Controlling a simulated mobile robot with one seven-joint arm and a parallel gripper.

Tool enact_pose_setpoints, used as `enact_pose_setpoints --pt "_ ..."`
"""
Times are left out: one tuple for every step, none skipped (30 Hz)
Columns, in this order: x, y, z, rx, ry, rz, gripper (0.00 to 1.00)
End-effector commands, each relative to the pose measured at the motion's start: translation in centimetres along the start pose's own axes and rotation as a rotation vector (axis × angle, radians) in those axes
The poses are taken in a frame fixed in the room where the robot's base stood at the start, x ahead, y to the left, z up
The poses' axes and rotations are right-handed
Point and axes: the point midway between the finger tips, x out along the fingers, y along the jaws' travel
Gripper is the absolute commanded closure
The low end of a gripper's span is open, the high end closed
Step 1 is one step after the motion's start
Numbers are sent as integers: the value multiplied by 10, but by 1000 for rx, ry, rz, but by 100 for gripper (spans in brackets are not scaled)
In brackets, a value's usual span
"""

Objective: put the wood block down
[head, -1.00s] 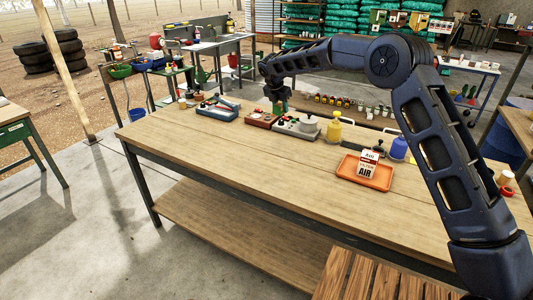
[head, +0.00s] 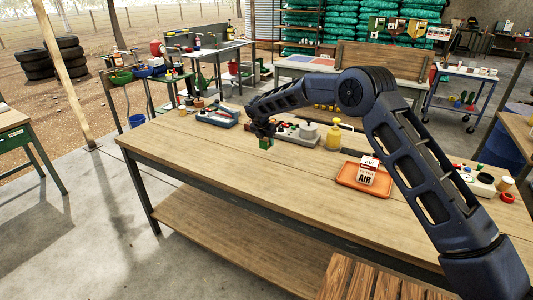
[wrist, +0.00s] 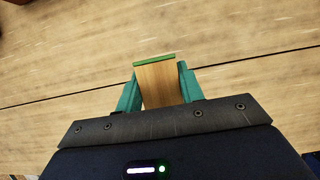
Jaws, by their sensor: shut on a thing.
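The wood block (wrist: 157,85) is light brown with a green end edge. In the wrist view it sits between the two teal fingers of my gripper (wrist: 158,80), which is shut on it. In the head view my gripper (head: 264,136) points down over the rear middle of the wooden workbench (head: 230,165). The block's green face (head: 265,144) shows small at its tip. I cannot tell whether the block's underside touches the bench top.
An orange tray (head: 347,181) with a filter box (head: 367,171) stands to the right. The front and left of the bench are clear.

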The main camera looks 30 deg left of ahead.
Motion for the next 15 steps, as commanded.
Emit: enact_pose_setpoints --pt "8 0 -3 0 0 -1 85" --pt "11 0 -4 0 -1 0 85" --pt "15 0 -6 0 -1 -1 85" --pt "17 0 -6 0 -1 -1 85" --pt "19 0 -7 0 -1 -1 85" --pt "20 0 -8 0 -1 0 85" --pt "21 0 -8 0 -1 0 85" --pt "23 0 -9 0 0 0 85" --pt "25 0 -10 0 0 0 85" --pt "26 0 -11 0 0 0 85" --pt "29 0 -12 -1 0 -1 85" --pt "33 0 -14 -1 0 -1 85" --pt "37 0 -15 -1 0 -1 85" --pt "41 0 -17 -2 0 -1 85" --pt "46 0 -19 -1 0 -2 85"
